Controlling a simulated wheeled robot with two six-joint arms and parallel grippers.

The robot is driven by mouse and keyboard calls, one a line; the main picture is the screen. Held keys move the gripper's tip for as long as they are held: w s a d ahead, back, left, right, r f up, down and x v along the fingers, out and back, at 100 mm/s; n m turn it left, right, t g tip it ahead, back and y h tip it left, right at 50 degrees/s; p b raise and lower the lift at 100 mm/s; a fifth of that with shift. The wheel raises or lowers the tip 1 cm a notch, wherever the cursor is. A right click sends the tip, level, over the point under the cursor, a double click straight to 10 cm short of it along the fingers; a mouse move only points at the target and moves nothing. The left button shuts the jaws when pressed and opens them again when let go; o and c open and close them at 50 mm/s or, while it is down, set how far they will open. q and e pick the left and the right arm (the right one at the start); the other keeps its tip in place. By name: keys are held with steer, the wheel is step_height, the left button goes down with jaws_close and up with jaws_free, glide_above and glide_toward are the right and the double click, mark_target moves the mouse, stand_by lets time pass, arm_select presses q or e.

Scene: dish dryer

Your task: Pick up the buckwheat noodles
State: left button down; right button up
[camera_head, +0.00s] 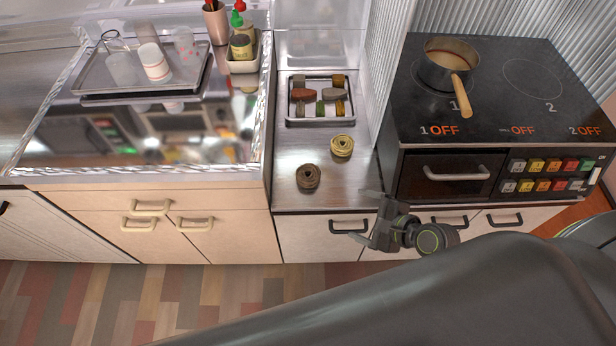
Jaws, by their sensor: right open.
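Two coiled bundles of noodles lie on the steel counter between the sink-side counter and the stove. The darker brown coil, which looks like the buckwheat noodles (308,178), is near the counter's front edge. A pale yellow noodle coil (342,146) lies behind it and to the right. My right gripper (360,217) is open and empty in front of the counter's front edge, to the right of the brown coil and apart from it. My left gripper is not in view.
A tray (320,121) with several food pieces stands behind the coils. A pot (447,66) with a wooden handle sits on the stove to the right. A ribbed wall panel (388,65) rises between counter and stove. A metal tray (98,80) with cups and a condiment holder (243,66) stand left.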

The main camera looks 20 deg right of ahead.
step_height(320, 180, up, 3)
steer(key=w+m+t+y, duration=0.1)
steer(key=w+m+t, duration=0.1)
steer(key=m, duration=0.5)
steer(key=m+b, duration=0.2)
glide_toward(309, 174)
steer(key=x, duration=0.4)
steer(key=shift+d+f, duration=0.2)
steer(key=shift+f, duration=0.05)
steer(key=shift+w+a+f, duration=0.25)
steer(key=shift+w+a, duration=0.05)
steer(key=shift+w, duration=0.2)
steer(key=x, duration=0.4)
steer(key=shift+w+a+r, duration=0.1)
steer(key=shift+a+r, duration=0.05)
steer(key=shift+w+a+b, duration=0.2)
steer(key=shift+w+b, duration=0.1)
steer(key=shift+w+f, duration=0.1)
steer(key=shift+f, duration=0.1)
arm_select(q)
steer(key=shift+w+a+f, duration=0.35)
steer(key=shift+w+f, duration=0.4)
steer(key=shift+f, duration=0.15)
arm_select(e)
steer(key=c, duration=1.1)
